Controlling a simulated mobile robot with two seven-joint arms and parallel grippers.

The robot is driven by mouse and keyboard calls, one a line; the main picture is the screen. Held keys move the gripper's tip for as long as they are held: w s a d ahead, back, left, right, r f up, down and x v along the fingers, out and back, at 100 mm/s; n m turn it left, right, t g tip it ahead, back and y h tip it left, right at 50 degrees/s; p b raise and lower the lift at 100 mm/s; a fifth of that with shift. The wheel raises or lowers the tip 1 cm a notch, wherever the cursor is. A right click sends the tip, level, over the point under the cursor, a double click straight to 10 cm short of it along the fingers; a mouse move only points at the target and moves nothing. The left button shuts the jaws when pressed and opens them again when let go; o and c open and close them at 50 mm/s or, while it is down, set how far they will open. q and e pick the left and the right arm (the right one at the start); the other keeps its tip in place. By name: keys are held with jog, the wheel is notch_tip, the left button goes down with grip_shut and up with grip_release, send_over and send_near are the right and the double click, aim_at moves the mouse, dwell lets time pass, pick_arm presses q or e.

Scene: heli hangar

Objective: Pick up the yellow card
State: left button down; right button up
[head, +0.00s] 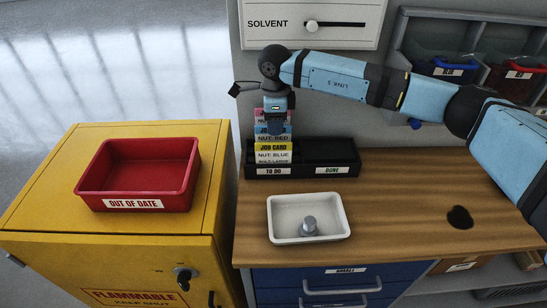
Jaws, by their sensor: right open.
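The yellow card (273,147) stands in the "TO DO" side of a black card rack (318,171). It reads "JOB CARD" and "NUT: BLUE", and it is the front card of a stack. Behind it stand a blue card (262,129) reading "NUT: RED" and a pink card (260,115), both partly hidden by my right gripper. My right gripper (276,118) is open and points down over the back cards, just behind and above the yellow card. Whether it touches any card cannot be told. My left gripper is out of view.
The "DONE" side of the rack is empty. A white tray (274,218) with a metal piece (309,226) sits in front on the wooden bench (400,205). A dark stain lies at right. A red "OUT OF DATE" bin (185,192) stands on the yellow cabinet (50,190).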

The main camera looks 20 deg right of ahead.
aim_at(274, 143)
jog(key=shift+f, duration=0.85)
jog(key=f, duration=0.2)
jog(key=f+p, duration=0.1)
jog(key=f, duration=0.2)
jog(key=shift+a, duration=0.2)
jog(key=shift+r, duration=0.1)
grip_shut()
